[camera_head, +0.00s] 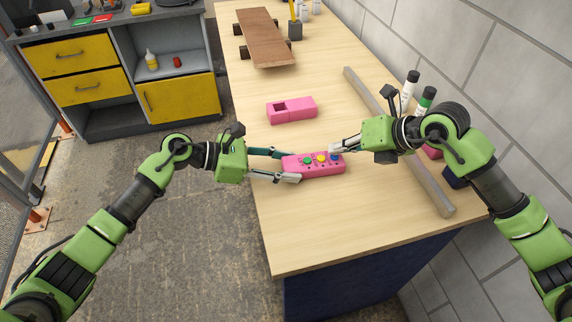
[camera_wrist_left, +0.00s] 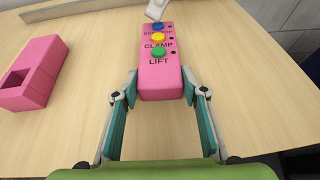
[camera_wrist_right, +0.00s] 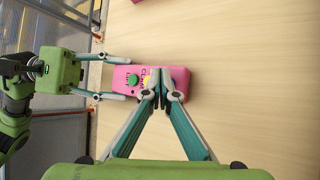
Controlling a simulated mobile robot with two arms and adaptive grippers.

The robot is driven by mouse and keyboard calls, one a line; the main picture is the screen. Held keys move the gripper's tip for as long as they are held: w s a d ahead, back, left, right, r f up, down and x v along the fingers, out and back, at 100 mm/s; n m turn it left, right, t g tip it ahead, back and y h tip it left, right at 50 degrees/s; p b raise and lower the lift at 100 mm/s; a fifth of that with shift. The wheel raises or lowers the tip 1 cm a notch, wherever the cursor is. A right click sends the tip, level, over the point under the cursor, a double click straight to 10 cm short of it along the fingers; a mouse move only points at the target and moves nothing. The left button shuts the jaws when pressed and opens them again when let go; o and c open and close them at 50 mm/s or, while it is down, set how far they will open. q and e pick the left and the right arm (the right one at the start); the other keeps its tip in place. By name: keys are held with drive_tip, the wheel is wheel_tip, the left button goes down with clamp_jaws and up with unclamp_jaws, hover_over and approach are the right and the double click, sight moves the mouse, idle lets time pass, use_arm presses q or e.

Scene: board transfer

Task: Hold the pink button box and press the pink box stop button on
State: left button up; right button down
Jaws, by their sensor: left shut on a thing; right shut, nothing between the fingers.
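The pink button box (camera_head: 313,168) lies near the table's left edge, with green (camera_head: 307,161), yellow (camera_head: 321,158) and blue (camera_head: 334,156) buttons on top. My left gripper (camera_head: 291,165) is shut on its green-button end, one finger along each long side; this also shows in the left wrist view (camera_wrist_left: 160,92). Labels there read LIFT by green and CLAMP by yellow; the label by blue is partly unreadable.
A second pink box (camera_head: 303,108) with a square opening lies behind the button box. A long grey bar (camera_head: 400,140) runs along the table's right side, with bottles (camera_head: 425,100) beyond it. A wooden board (camera_head: 264,38) rests at the far end. The table's front is clear.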

sight(338, 157)
drive_tip(key=shift+f, duration=0.25)
idle(0.3)
drive_tip(key=shift+r, duration=3.9)
use_arm(q)
drive_tip(key=o, duration=1.3)
